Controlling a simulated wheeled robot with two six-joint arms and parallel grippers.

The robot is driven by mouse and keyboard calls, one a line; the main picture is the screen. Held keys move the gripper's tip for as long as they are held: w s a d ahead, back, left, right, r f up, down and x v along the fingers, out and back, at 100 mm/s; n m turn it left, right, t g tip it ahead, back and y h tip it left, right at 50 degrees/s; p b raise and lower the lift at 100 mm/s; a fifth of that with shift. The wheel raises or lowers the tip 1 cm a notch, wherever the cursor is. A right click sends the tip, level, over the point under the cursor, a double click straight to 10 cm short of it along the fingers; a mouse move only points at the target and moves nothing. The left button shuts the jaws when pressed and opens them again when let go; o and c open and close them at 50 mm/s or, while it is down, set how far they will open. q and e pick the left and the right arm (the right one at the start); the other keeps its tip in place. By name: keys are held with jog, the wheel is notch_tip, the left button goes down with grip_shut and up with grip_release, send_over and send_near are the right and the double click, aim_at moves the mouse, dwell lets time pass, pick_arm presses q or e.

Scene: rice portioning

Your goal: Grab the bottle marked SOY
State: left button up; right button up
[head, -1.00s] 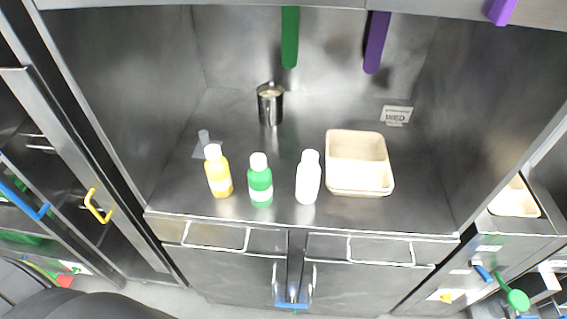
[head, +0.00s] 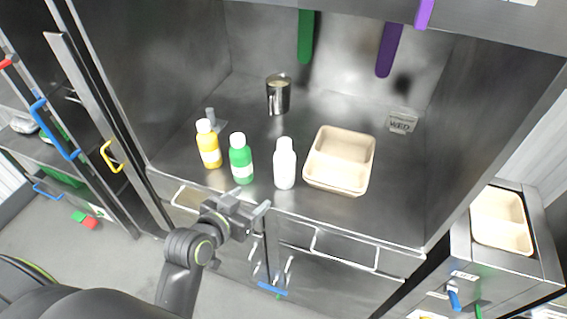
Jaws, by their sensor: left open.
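Three bottles with white caps stand upright in a row on the steel counter: a yellow bottle (head: 208,148), a green bottle (head: 241,162) and a white bottle (head: 284,167). The yellow and green ones have pale labels. No lettering is legible, so I cannot tell which bottle is marked SOY. My left gripper (head: 252,201) is open and empty. It is just in front of the counter's front edge, below the green and white bottles in the picture, apart from them. My right gripper is not in view.
A beige tray (head: 312,184) sits right of the white bottle. A metal canister (head: 278,97) stands behind the bottles. A WED sign (head: 402,123) is at the back right. Green (head: 306,40) and purple (head: 389,52) strips hang above. The counter's right part is clear.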

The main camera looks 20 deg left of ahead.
aim_at(279, 172)
pick_arm(q)
jog(key=p+x, duration=0.1)
jog(key=x, duration=0.2)
jog(key=r+x, duration=0.1)
jog(key=x, duration=0.3)
jog(key=d+r+p+x, duration=0.1)
jog(key=x, duration=0.3)
jog(key=shift+w+f+p, duration=0.1)
jog(key=shift+w+p, duration=0.25)
jog(key=shift+w, duration=0.15)
jog(key=shift+w+p, duration=0.3)
jog(key=shift+w, duration=0.05)
jog(key=x, duration=0.1)
jog(key=p+x, duration=0.1)
jog(key=x, duration=0.1)
jog(key=shift+w+d, duration=0.3)
jog(key=shift+w, duration=0.05)
jog(key=shift+w+f, duration=0.15)
jog(key=shift+w, duration=0.2)
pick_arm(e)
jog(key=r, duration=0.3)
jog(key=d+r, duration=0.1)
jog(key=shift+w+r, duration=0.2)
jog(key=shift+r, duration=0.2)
pick_arm(q)
jog(key=c, duration=0.9)
